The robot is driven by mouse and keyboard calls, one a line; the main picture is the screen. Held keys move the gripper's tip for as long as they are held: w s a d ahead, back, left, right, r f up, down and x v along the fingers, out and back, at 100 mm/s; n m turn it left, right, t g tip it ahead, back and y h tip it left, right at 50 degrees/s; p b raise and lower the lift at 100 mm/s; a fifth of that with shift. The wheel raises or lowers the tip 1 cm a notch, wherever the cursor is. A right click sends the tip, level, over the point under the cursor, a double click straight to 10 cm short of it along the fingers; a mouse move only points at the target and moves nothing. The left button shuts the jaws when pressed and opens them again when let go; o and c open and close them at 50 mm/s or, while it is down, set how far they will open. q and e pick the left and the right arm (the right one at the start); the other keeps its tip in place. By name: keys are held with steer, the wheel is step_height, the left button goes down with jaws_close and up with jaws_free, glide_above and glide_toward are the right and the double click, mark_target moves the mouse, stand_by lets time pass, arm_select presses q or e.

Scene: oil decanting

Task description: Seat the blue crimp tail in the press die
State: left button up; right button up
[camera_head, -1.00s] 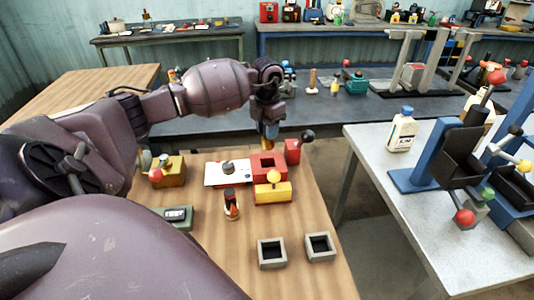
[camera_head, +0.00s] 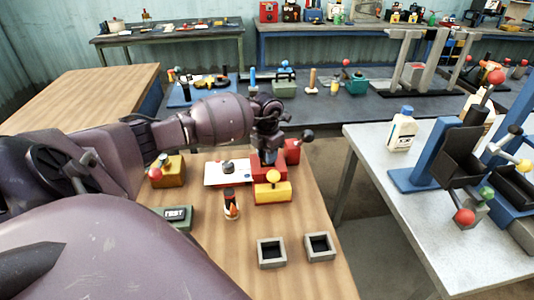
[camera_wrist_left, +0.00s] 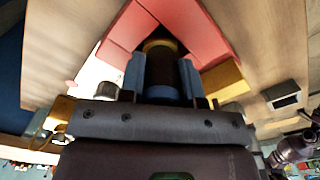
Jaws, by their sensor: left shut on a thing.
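The red press die (camera_head: 256,176) stands on the wooden bench, with a yellow block with a yellow ball knob (camera_head: 273,190) at its front. My left gripper (camera_head: 268,152) points down right over the die. It is shut on the blue crimp tail (camera_wrist_left: 162,68), which shows in the left wrist view as a dark cylinder with a blue band and a golden ring at its far end. That end is between the red walls of the die (camera_wrist_left: 205,35). I cannot tell how deep it sits; the head view hides it behind the gripper. My right gripper is out of view.
A black and orange piece (camera_head: 231,204) stands left of the die. Two grey square holders (camera_head: 271,253) (camera_head: 319,247) stand at the front right. Bench room between is clear.

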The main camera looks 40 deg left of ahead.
arm_select(q)
steer(key=shift+f, duration=0.15)
steer(key=o, duration=1)
steer(key=shift+r, duration=6.15)
